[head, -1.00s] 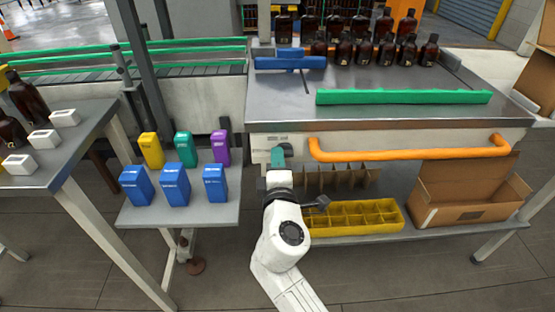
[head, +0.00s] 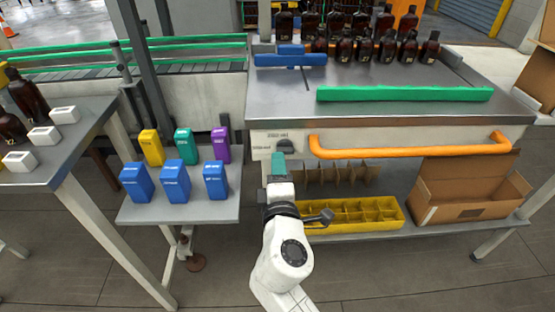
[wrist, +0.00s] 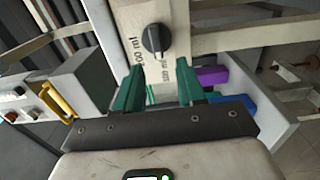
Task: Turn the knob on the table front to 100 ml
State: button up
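The knob is a dark round dial on the white front panel of the table. In the head view the knob (head: 285,146) shows just above my gripper (head: 279,157). In the wrist view the knob (wrist: 155,38) is beyond the tips of my gripper (wrist: 158,66), apart from both fingers. The green fingers are open with nothing between them. Small printed labels sit around the knob; one in the wrist view looks like 100 ml (wrist: 137,52). Another label (wrist: 163,70) is too small to read surely. The exact pointer direction is hard to tell.
An orange rail (head: 410,148) runs along the table front, right of the knob. Below are a yellow divided crate (head: 352,228) and an open cardboard box (head: 455,212). A side shelf (head: 140,215) with coloured boxes stands left. Amber bottles (head: 388,46) stand on the table.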

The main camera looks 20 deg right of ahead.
jog(key=v, duration=0.6)
jog(key=shift+s, duration=0.4)
jog(key=shift+a, duration=0.1)
jog(key=s+d+f+m+g+p, duration=0.3)
jog(key=s+d+f+m+g, duration=0.8)
jog(key=d, duration=0.4)
jog(key=s+a+f+m+g+y+p, duration=0.1)
jog(key=s+f+m+g+y, duration=0.1)
jog(key=s, duration=0.6)
jog(key=s+a+f+m+g+y+p, duration=0.1)
jog(key=s+f+m+g+y, duration=0.1)
jog(key=s, duration=0.7)
jog(key=shift+s+a+f+g+y+p, duration=0.15)
jog(key=shift+s+f+g+y+p, duration=0.15)
jog(key=shift+f+g+y, duration=0.4)
jog(key=shift+w+f, duration=0.1)
